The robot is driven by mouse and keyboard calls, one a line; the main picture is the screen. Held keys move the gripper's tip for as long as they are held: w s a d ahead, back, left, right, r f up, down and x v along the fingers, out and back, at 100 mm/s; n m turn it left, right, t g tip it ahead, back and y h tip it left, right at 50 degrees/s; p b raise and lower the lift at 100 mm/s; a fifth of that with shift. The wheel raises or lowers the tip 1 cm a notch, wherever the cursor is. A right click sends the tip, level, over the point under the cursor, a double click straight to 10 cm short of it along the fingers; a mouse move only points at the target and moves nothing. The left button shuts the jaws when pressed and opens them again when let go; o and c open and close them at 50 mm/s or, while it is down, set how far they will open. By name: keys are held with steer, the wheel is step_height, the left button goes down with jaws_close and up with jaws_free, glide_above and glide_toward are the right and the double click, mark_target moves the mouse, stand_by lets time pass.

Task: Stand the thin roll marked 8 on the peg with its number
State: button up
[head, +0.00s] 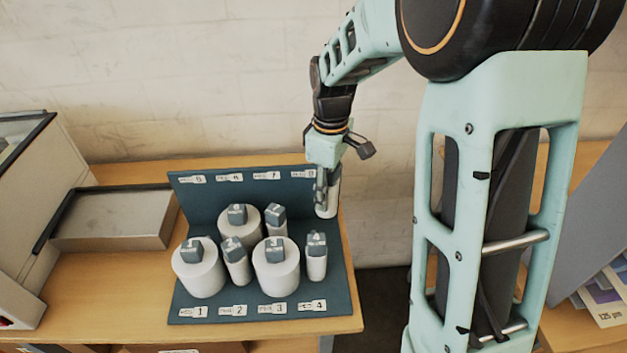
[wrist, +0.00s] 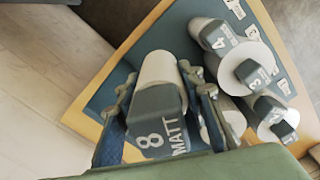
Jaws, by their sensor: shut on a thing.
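The thin roll marked 8 (head: 327,199) is white with a grey cap. In the wrist view its cap (wrist: 158,120) reads "8 MATT". My gripper (head: 322,180) is shut on it near its top, one finger on each side in the wrist view. The roll is upright at the back right corner of the blue rack (head: 205,208), in front of the label 8 (head: 303,173) on the back panel. The peg for 8 is hidden, and I cannot tell whether the roll's lower end is above it or around it.
Several capped rolls stand on the rack, such as a thick one (head: 198,275) by label 1 and a thin one (head: 316,262) by label 4. A grey tray (head: 115,222) lies to the left. The table's right edge (head: 352,285) is close to the rack.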

steer(key=a+r+n, duration=0.3)
steer(key=n, duration=0.3)
steer(key=b, duration=0.2)
glide_above(314, 231)
steer(key=shift+f, duration=2.2)
steer(key=shift+s+f+b, duration=0.1)
steer(key=shift+f+b, duration=2.8)
steer(key=shift+f, duration=1.15)
steer(key=shift+f, duration=0.2)
steer(key=shift+f+b, duration=1)
steer(key=shift+f, duration=0.4)
steer(key=o, duration=1.3)
steer(key=shift+c, duration=0.2)
